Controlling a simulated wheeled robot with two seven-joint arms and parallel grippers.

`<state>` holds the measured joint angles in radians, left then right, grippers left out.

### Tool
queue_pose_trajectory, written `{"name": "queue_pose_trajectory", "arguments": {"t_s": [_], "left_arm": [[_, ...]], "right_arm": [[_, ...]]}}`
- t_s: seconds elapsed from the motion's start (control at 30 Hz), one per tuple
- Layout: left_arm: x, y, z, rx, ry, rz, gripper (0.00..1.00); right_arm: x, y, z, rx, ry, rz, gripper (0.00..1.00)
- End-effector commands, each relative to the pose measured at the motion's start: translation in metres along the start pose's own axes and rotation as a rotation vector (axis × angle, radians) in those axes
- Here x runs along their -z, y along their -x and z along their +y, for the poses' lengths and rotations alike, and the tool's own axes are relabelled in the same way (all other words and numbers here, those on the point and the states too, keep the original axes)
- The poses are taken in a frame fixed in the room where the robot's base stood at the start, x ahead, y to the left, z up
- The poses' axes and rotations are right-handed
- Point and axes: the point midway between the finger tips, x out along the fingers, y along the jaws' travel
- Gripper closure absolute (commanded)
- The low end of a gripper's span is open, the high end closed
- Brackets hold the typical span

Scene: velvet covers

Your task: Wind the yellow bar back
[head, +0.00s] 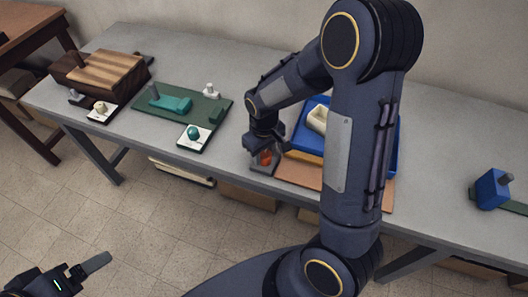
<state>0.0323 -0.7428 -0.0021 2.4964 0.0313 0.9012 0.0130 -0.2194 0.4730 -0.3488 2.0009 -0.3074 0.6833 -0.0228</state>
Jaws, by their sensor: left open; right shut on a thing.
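The yellow bar (302,156) shows as a narrow strip along the front of a blue frame (311,136) on a brown board (297,172). My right arm hides its right part. Beside its left end, an orange-red knob (265,158) sits on a small dark base (261,168) near the table's front edge. My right gripper (266,150) points down and is shut on the knob. My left gripper (88,269) is open and empty, low at the left over the floor, away from the table.
On the grey table (240,103), a green board (179,114) with a teal knob (193,132) stands left of the blue frame. A wooden block (103,72) with a cream knob (101,107) is further left. A blue block (491,188) stands at the far right. A cream piece (317,119) lies within the blue frame.

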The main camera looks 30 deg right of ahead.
Motion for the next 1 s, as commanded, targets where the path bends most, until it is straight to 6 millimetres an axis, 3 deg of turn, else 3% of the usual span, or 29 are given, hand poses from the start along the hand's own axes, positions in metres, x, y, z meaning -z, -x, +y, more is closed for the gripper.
{"name": "queue_pose_trajectory", "arguments": {"t_s": [0.37,1.0], "left_arm": [[0.0001,0.0001,0.0001,0.000,0.000,0.000,0.17],[0.0035,0.0069,0.0031,0.000,0.000,0.000,0.17]], "right_arm": [[0.0003,0.0006,0.0003,0.000,-0.094,0.001,0.85],[-0.0002,0.0020,0.0021,-0.001,-0.660,0.001,0.85]]}}
